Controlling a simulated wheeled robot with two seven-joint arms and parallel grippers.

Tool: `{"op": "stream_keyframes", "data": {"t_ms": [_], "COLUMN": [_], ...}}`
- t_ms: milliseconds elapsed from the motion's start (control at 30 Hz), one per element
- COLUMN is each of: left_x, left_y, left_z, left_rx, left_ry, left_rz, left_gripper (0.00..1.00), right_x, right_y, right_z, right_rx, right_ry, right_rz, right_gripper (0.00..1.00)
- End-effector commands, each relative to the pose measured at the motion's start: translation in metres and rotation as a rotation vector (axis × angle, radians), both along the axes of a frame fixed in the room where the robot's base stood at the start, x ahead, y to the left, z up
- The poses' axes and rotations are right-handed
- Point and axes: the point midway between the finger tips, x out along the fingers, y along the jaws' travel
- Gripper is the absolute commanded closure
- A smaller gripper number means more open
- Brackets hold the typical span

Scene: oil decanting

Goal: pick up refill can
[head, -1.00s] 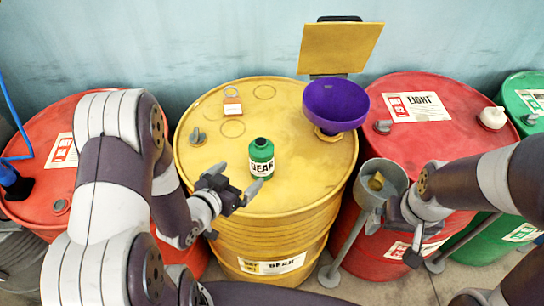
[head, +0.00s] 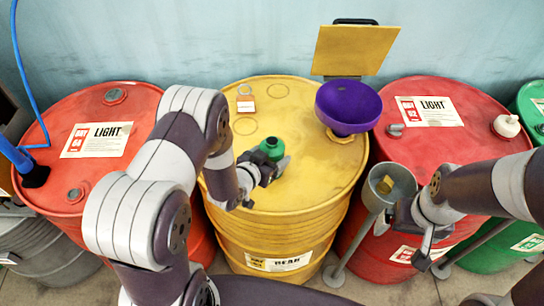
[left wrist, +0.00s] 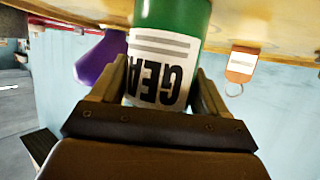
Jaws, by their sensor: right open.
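The green refill can (head: 271,147) stands upright on the yellow drum's top, partly hidden behind my left gripper (head: 270,168). In the left wrist view the can (left wrist: 170,60) shows its white label with dark letters, upside down, between the two fingers of my left gripper (left wrist: 160,85). The fingers flank the can; I cannot tell whether they press on it. My right gripper (head: 425,248) is open and empty, low in front of the right red drum, beside a grey cup on a stand.
A purple funnel (head: 348,105) sits on the yellow drum (head: 300,180), right of the can, with a raised yellow lid (head: 353,50) behind. A tag (head: 245,106) lies at the back. Red drums (head: 60,185) (head: 440,150) stand either side. The grey cup (head: 388,185) stands at the front right.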

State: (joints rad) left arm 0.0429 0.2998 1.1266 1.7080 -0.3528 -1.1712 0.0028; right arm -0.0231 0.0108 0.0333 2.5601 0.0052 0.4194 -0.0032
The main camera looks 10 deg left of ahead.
Motion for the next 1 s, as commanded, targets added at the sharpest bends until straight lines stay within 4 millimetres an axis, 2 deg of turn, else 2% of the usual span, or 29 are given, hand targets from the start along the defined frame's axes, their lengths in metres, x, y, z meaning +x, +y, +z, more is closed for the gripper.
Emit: {"op": "stream_keyframes", "data": {"t_ms": [33,100,433,567,667,1000], "left_x": [0.000,0.000,0.001,0.001,0.001,0.000], "left_y": [0.000,0.000,0.000,0.000,-0.002,-0.084], "left_z": [0.000,0.000,0.007,0.025,0.045,0.090], "left_rx": [0.000,0.000,0.000,0.000,0.000,-0.002], "left_ry": [0.000,0.000,-0.004,-0.006,-0.007,-0.008], "left_rz": [0.000,0.000,0.000,0.000,-0.002,-0.007], "left_gripper": [0.52,0.68,0.68,0.68,0.68,0.68], "right_x": [0.000,0.000,0.000,0.000,0.000,0.000], "right_y": [0.000,0.000,0.000,0.000,0.000,0.000], "right_z": [0.000,0.000,0.000,-0.002,-0.003,-0.017], "right_rx": [0.000,0.000,0.000,0.000,0.000,0.000], "right_ry": [0.000,0.000,0.000,0.000,0.000,0.000], "right_rz": [0.000,0.000,0.000,0.000,0.000,0.000], "right_gripper": [0.00,0.00,0.00,0.00,0.00,0.00]}}
